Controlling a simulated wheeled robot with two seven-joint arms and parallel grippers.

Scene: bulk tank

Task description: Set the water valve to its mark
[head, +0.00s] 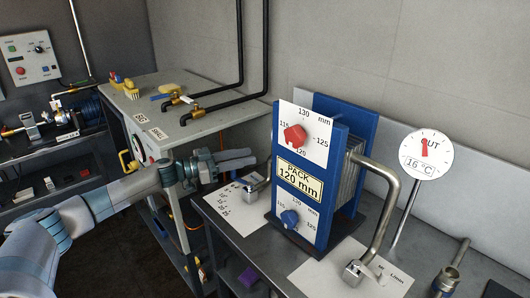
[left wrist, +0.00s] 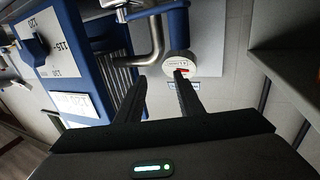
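Two square grey valve blocks stand at the pipe ends by the plate pack. One (head: 355,272) is at the lower right, on a white plate (head: 392,279) printed with "L/min". The other (head: 254,186) is left of the pack, on a white plate with dark marks (head: 238,208). I cannot tell for sure which is the water valve or read its mark. My left gripper (head: 245,158) is above and left of the left block, apart from it. Its fingers show spread and empty in the left wrist view (left wrist: 160,77). My right gripper is out of view.
The blue-framed plate pack (head: 339,118) has a red knob (head: 295,134) and a blue knob (head: 289,218). A bent steel pipe (head: 386,205) and a round gauge (head: 425,154) reading 16 °C stand to its right. Black pipes (head: 225,103) rise behind my left arm.

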